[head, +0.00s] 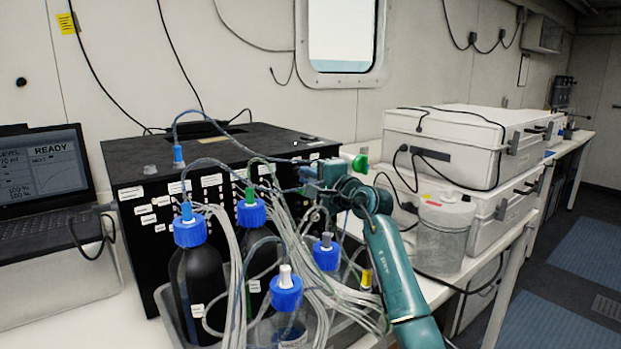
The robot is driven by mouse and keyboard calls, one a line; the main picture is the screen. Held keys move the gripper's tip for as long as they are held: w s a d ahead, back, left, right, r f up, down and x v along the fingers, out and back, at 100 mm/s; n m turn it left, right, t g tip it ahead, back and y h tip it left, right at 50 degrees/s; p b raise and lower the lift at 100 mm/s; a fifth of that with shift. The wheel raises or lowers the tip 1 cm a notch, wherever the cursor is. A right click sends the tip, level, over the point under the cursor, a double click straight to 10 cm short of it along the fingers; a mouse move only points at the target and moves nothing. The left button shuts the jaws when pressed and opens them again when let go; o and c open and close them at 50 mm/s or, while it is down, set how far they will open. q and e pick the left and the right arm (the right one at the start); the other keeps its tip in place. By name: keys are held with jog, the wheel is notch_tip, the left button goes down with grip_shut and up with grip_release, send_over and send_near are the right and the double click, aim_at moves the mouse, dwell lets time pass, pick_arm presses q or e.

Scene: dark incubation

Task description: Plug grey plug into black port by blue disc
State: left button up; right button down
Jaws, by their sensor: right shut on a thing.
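My right gripper (306,173) is shut at the upper right front of the black box (281,137). Its jaws are on a small thing that I take as the grey plug, though it is too small and covered to make out clearly. A thin tube runs from the left toward the jaws. The box's front face carries several white labels. Tubes and the gripper cover much of it, and I cannot pick out the black port or the blue disc. A blue plug (178,155) stands upright near the box's top left front edge. My left gripper is not in view.
Several blue-capped bottles (189,232) stand in front of the box, with many loose tubes (235,265) around them. A green piece (360,163) shows beside my right wrist. A clear lidded jar (443,235) and white cases (455,145) stand right. A laptop (45,180) is left.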

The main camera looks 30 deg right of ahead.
jog(key=shift+w, duration=0.2)
jog(key=c, duration=1.4)
grip_release()
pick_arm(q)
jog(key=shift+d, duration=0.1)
